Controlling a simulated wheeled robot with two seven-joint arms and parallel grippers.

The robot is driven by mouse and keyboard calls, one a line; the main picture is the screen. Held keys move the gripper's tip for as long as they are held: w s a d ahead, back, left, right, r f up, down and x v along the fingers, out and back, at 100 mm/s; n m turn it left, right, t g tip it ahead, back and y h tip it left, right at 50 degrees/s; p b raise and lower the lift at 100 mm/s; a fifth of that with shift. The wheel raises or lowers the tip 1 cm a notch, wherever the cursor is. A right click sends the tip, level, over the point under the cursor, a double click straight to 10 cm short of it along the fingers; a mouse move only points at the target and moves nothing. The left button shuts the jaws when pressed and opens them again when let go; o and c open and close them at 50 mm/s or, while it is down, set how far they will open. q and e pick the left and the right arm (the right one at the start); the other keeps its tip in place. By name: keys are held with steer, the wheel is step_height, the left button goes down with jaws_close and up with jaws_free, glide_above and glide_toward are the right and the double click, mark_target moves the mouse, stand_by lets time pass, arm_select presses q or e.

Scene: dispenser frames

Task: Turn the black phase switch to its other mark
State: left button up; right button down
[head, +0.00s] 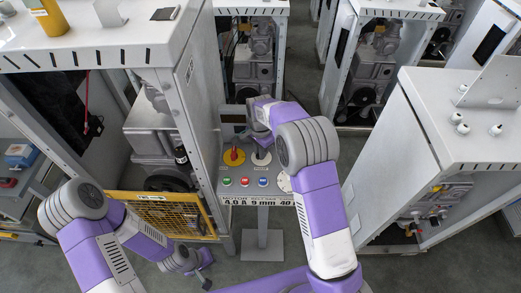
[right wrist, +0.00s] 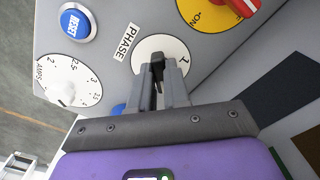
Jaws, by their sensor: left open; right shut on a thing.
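The black phase switch (right wrist: 157,62) sits on a round white dial (right wrist: 148,46) beside a label reading PHASE (right wrist: 127,42). A mark "1" shows at the dial's right in the right wrist view; the other mark is not visible, and I cannot tell which mark the switch points to. My right gripper (right wrist: 161,88) is shut on the switch, one finger on each side. In the head view my right gripper (head: 262,150) is at the control panel (head: 255,201) and hides most of the switch. My left gripper (head: 203,277) is open and empty, low at the left, away from the panel.
Beside the switch are a red handle on a yellow disc (head: 234,156), several coloured buttons, a blue reset button (right wrist: 77,22) and an amps dial (right wrist: 68,80). White machine cabinets stand left (head: 95,45) and right (head: 425,120). A yellow mesh guard (head: 165,213) is near my left arm.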

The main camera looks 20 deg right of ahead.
steer(key=shift+w, duration=0.1)
stand_by(0.3)
steer(key=c, duration=1.1)
jaws_free()
step_height(320, 180, up, 8)
steer(key=shift+f, duration=0.15)
